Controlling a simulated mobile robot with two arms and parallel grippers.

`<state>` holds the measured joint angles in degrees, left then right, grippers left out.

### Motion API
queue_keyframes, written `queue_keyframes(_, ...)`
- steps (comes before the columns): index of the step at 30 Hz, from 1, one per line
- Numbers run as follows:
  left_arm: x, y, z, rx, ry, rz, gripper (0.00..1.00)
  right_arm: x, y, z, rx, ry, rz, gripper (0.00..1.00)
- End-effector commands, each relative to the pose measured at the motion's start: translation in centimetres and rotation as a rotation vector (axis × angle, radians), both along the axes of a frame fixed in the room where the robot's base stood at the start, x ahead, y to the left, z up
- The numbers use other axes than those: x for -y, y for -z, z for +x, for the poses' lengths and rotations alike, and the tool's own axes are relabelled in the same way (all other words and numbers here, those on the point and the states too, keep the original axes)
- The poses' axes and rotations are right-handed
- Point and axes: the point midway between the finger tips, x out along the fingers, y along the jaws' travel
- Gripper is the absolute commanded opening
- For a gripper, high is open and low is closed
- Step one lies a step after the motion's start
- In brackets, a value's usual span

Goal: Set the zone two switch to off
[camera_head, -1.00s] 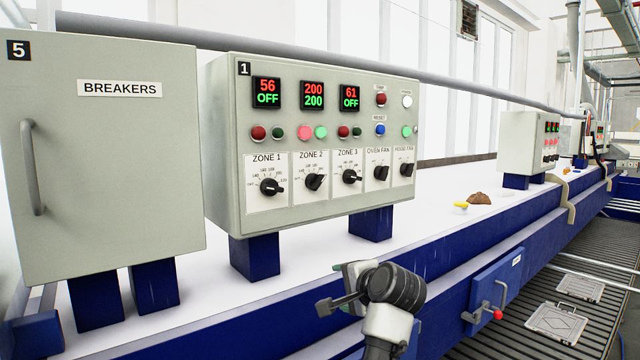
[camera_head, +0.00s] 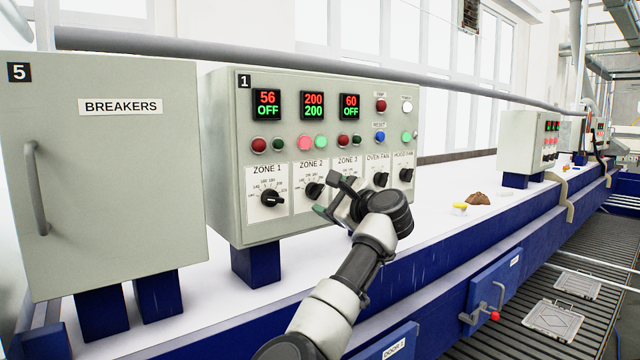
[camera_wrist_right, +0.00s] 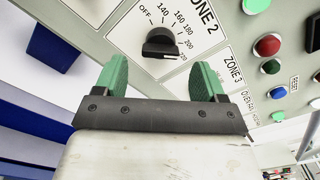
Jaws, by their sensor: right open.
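The zone two switch (camera_head: 315,190) is a black rotary knob on a white label, under a display reading 200 over 200. In the right wrist view the same knob (camera_wrist_right: 161,44) stands just beyond and between the green fingertips, with OFF marked at the left of its dial and numbers around the upper right. My right gripper (camera_head: 331,196) is in front of the panel, close to the zone two and zone three knobs. In the wrist view its two fingers (camera_wrist_right: 164,80) are spread apart and empty. The zone three knob is hidden behind the gripper. My left gripper is out of view.
The control panel (camera_head: 225,130) also carries the zone 1 knob (camera_head: 272,198), the oven fan knob (camera_head: 381,179) and lit buttons. A breakers cabinet (camera_head: 100,200) stands left of it. A brown lump (camera_head: 478,198) lies on the white surface at right.

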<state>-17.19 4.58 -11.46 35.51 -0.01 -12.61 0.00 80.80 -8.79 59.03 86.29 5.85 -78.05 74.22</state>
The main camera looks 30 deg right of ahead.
Motion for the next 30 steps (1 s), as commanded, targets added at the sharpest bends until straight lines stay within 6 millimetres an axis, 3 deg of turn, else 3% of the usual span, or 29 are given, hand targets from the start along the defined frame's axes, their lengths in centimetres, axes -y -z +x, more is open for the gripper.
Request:
queue_keyframes(1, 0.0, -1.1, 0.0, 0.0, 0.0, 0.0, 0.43, -0.1, -0.5, 1.0, -0.003, -0.003, 0.001, 0.71)
queue_keyframes(9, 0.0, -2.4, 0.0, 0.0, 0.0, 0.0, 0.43, -0.3, -0.1, 3.8, -0.001, 0.0, -0.001, 0.71)
queue_keyframes(20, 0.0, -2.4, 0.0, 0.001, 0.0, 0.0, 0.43, -0.3, 0.1, 4.2, 0.0, 0.001, -0.002, 0.71)
queue_keyframes(30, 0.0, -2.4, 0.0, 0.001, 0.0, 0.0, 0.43, -0.3, 0.1, 4.2, 0.0, 0.001, -0.002, 0.22)
